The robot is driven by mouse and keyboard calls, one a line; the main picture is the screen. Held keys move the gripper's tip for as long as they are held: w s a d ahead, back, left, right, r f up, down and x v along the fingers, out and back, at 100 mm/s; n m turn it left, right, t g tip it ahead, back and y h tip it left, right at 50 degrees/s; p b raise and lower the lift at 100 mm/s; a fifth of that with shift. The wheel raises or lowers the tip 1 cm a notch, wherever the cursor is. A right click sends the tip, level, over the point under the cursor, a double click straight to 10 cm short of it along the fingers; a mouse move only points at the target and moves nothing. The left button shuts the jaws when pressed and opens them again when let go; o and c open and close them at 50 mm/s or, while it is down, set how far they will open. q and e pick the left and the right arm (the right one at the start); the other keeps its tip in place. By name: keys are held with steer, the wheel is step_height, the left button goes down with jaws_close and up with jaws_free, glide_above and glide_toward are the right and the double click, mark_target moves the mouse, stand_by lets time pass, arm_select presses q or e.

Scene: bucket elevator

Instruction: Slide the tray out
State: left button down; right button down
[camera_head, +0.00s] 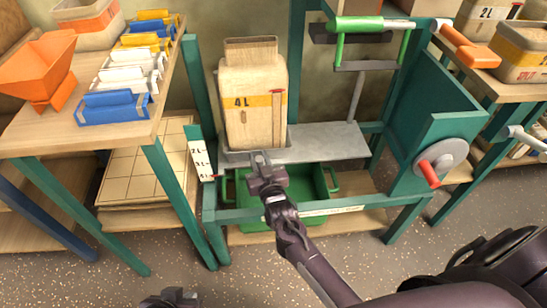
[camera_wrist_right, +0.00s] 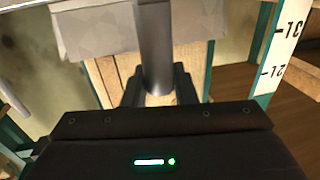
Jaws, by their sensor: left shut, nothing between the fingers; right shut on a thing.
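A green tray (camera_head: 312,180) with side handles sits low in the teal frame, under a grey metal plate (camera_head: 335,142). A wooden bucket marked 4L (camera_head: 240,115) stands upright above the plate's left part. My right gripper (camera_head: 262,163) is at the plate's front edge, in front of the bucket and covering part of the tray. In the right wrist view it is shut on a grey metal bar (camera_wrist_right: 154,45); what the bar belongs to cannot be told. My left gripper (camera_head: 168,298) is shut and empty at the bottom edge, well away from the frame.
A crank wheel (camera_head: 440,160) with a red handle is on the frame's right side. A marked scale (camera_head: 201,160) stands on the left post. Open floor (camera_head: 130,290) lies in front.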

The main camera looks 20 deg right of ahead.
arm_select(q)
steer(key=shift+d, duration=0.1)
arm_select(e)
steer(key=shift+w+a, duration=0.2)
steer(key=shift+a, duration=0.5)
steer(key=shift+w+a, duration=0.2)
steer(key=shift+a, duration=0.45)
steer(key=shift+a+r, duration=0.1)
steer(key=c, duration=1.2)
jaws_free()
steer(key=shift+a, duration=0.1)
arm_select(q)
steer(key=shift+s+a+g+y+p, duration=0.15)
steer(key=shift+a+g+y+p, duration=0.15)
steer(key=shift+a+p, duration=0.25)
steer(key=shift+s+a+g+y+p, duration=0.1)
steer(key=shift+a+g+y+p, duration=0.2)
steer(key=shift+a, duration=0.4)
arm_select(e)
steer(key=s, duration=0.7)
steer(key=shift+s+a, duration=0.25)
steer(key=shift+s, duration=0.1)
arm_select(q)
steer(key=shift+d+r, duration=0.1)
